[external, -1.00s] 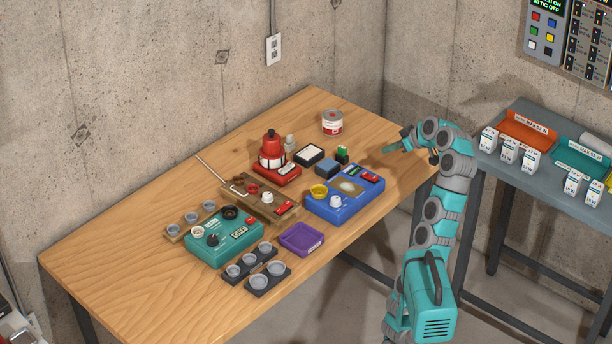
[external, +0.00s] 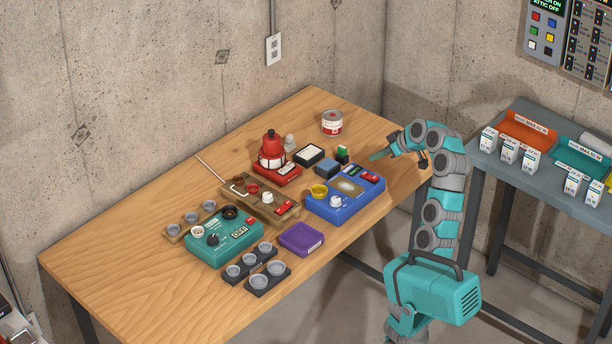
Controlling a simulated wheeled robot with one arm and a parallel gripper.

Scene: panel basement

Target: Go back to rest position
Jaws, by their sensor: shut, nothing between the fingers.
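My gripper (external: 378,156) is at the end of my teal and grey arm, above the right end of the wooden table (external: 130,270). Its fingers are shut and hold nothing. It points left, toward the blue box (external: 345,207) with a yellow knob and a white knob, and is apart from it. My arm is raised and bent at the top, and my base stands on the floor in front of the table's right end.
A red device (external: 276,172), a teal box (external: 224,240) and a purple tray (external: 301,239) stand further left. A grey side table (external: 545,120) with small cartons is at right.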

